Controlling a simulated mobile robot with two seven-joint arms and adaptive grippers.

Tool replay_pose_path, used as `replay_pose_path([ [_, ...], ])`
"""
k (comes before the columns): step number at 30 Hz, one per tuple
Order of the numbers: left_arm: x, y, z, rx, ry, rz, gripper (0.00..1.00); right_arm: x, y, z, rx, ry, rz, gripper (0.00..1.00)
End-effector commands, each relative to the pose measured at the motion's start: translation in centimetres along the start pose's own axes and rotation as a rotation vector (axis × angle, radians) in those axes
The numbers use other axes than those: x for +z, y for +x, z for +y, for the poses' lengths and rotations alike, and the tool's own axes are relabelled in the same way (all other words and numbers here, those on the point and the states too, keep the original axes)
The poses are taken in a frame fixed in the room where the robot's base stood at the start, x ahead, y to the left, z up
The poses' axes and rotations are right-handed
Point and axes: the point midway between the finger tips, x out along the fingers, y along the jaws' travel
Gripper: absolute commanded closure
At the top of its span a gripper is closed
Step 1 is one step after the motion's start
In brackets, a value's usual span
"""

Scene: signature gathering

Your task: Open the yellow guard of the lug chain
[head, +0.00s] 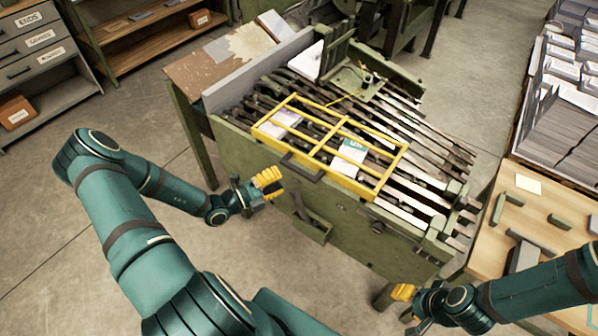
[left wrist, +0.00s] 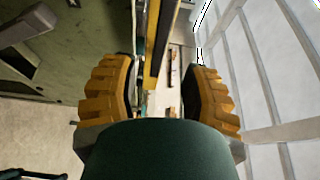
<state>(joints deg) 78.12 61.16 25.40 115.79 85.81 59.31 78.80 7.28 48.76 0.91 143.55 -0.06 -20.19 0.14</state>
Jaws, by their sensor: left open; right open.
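The yellow guard (head: 391,172) is a barred frame lying flat and closed over the lug chain (head: 430,195) of the green machine. A dark handle (head: 302,168) sits on its front edge. My left gripper (head: 268,182) is open and empty, just in front of the machine and a little left of the handle, apart from it. In the left wrist view both its yellow fingers (left wrist: 158,95) are spread, with a yellow bar (left wrist: 154,45) showing beyond the gap. My right gripper (head: 403,292) is low in front of the machine's right end, open and empty.
Under the guard lie pale printed sheets (head: 352,150). A small bracket (head: 312,228) juts from the machine's front panel. A wooden bench (head: 490,262) with loose parts stands at right, near my right arm. The floor (head: 60,240) at left is clear.

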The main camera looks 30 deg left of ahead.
Motion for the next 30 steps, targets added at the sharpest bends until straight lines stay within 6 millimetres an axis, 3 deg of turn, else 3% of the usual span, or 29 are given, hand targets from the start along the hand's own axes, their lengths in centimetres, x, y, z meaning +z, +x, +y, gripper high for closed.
replay_pose_path([
  [6, -0.1, 4.2, 0.1, -0.001, 0.000, 0.003, 0.54, -0.1, 0.7, 0.3, 0.000, 0.000, 0.004, 0.53],
  [12, -0.1, 6.5, 0.1, 0.000, 0.001, 0.002, 0.54, -0.1, 1.1, 0.4, 0.001, 0.000, 0.006, 0.53],
  [25, 0.0, 7.2, 0.0, 0.001, 0.000, 0.001, 0.51, -0.2, 1.1, 0.4, 0.001, -0.001, 0.006, 0.53],
  [29, 0.0, 7.2, 0.0, 0.001, 0.000, 0.001, 0.97, -0.1, 1.1, 0.4, 0.001, -0.001, 0.006, 0.53],
  [30, 0.0, 7.2, 0.0, 0.001, 0.000, 0.001, 1.00, -0.1, 1.1, 0.4, 0.001, 0.000, 0.006, 0.53],
])
